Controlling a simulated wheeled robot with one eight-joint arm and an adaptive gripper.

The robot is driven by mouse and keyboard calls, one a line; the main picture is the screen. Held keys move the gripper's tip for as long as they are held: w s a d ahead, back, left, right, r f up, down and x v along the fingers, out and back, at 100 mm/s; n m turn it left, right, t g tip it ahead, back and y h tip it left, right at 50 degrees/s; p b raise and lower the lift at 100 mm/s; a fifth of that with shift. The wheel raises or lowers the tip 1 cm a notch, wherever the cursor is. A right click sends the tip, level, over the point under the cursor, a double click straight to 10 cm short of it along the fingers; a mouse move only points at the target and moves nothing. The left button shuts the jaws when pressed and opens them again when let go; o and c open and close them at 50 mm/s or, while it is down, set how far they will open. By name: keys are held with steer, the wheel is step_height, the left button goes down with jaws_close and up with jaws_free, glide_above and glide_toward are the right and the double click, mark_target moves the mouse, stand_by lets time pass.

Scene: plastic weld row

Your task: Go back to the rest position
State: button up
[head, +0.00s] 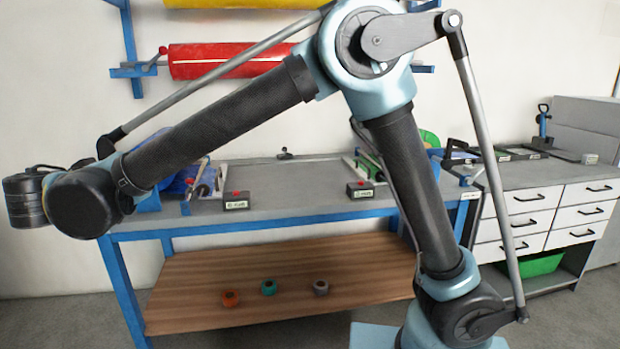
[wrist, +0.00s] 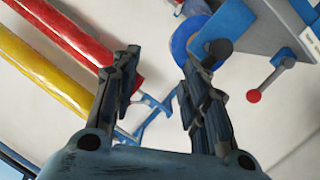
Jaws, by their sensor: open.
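My gripper (wrist: 157,88) shows in the wrist view with its two dark fingers spread apart and nothing between them. In the head view my arm reaches up and then out to the left, in front of the workbench. The gripper's fingers are outside the head view, past the left edge. Behind the fingers in the wrist view are a red roll (wrist: 62,32), a yellow roll (wrist: 42,75) and a blue disc (wrist: 196,42); I cannot tell how far away they are.
A blue-framed workbench (head: 290,222) stands behind my arm, with small labelled boxes on top. Its wooden lower shelf (head: 190,285) holds three small round pieces. A red roll (head: 215,67) hangs on the wall rack. White drawers (head: 590,190) stand at the right.

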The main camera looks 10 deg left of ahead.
steer(key=w+d+m+g+h, duration=0.1)
steer(key=w+d+g+h, duration=0.1)
steer(key=w+d, duration=0.8)
steer(key=w+d+g+h, duration=0.1)
steer(key=w+d+h, duration=0.2)
steer(key=w+d, duration=0.75)
steer(key=w+d+f+m+g+h, duration=0.1)
steer(key=w+d+f+g, duration=0.1)
steer(key=w+d, duration=0.6)
steer(key=w+d+f+g+h, duration=0.1)
steer(key=w+d+f+g, duration=0.15)
steer(key=d, duration=0.85)
steer(key=s+d+f+m+g, duration=0.15)
steer(key=d+f, duration=0.25)
steer(key=d, duration=0.8)
steer(key=s+d+f+m+g, duration=0.1)
steer(key=s+d+f+g, duration=0.15)
steer(key=d, duration=0.95)
steer(key=s+d+f+m+g+y, duration=0.1)
steer(key=s+d+f+y, duration=0.1)
steer(key=s+d+f, duration=0.3)
steer(key=s+d+f+m+g+y, duration=0.1)
steer(key=s+d+f, duration=0.3)
steer(key=s+f, duration=0.5)
steer(key=shift+s+d+m+y, duration=0.25)
steer(key=shift+d+m+y, duration=0.15)
steer(key=shift+y, duration=0.2)
